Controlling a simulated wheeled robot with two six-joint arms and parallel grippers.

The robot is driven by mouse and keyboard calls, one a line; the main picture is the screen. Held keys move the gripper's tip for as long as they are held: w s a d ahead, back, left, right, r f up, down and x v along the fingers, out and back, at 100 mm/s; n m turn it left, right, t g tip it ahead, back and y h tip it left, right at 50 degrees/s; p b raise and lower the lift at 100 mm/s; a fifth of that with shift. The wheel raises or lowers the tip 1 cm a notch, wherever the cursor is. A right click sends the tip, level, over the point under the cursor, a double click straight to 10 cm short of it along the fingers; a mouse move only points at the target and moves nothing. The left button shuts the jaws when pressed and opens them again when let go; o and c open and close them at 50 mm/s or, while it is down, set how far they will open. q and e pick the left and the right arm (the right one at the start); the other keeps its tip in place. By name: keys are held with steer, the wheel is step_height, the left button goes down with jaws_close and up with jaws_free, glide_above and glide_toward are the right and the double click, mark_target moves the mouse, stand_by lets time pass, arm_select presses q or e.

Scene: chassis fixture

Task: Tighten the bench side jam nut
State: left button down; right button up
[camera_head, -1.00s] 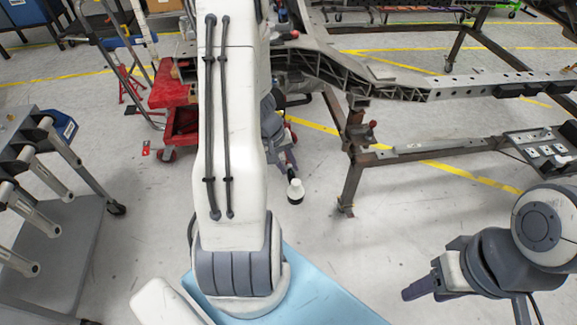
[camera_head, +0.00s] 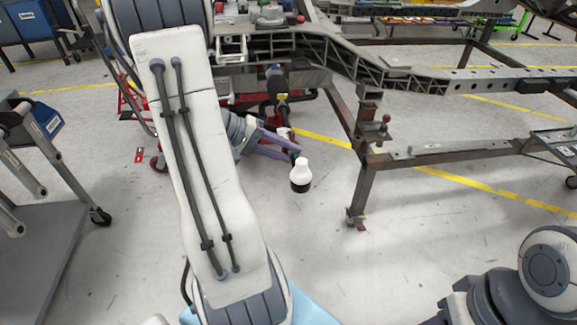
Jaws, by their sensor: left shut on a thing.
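My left gripper (camera_head: 277,143) is near the middle of the view, beyond my white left arm, with purple-grey fingers pointing right. It is shut on a tool whose rounded white and black end (camera_head: 300,173) hangs below the fingers. A dark upright part with a yellow mark (camera_head: 279,84) stands above the fingers; I cannot tell whether it belongs to the same tool. The grey chassis frame (camera_head: 345,57) is just above and behind it. The jam nut cannot be made out. My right gripper (camera_head: 436,319) is mostly cut off at the bottom right edge.
A brown steel stand leg (camera_head: 362,185) stands right of the held tool, with a crossbar (camera_head: 450,150) running right. A grey cart (camera_head: 60,240) is at the left. A red stand (camera_head: 130,105) is partly hidden behind my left arm. Floor between is clear.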

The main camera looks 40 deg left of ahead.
arm_select(q)
steer(key=shift+s+a+f+t+h+b, duration=0.1)
steer(key=shift+f+t+h+b, duration=0.1)
steer(key=shift+t+h+b, duration=0.65)
steer(key=shift+a+f+t+h+b, duration=0.1)
steer(key=shift+f+t+h+b, duration=0.1)
steer(key=shift+t+h+b, duration=0.75)
steer(key=shift+s+f+t+h+b, duration=0.1)
steer(key=shift+f+t+h+b, duration=0.15)
steer(key=shift+t+b, duration=0.75)
steer(key=shift+r+b, duration=0.1)
steer(key=shift+b, duration=0.2)
steer(key=c, duration=0.6)
jaws_free()
steer(key=p+v, duration=0.2)
steer(key=v, duration=0.8)
steer(key=shift+a, duration=0.25)
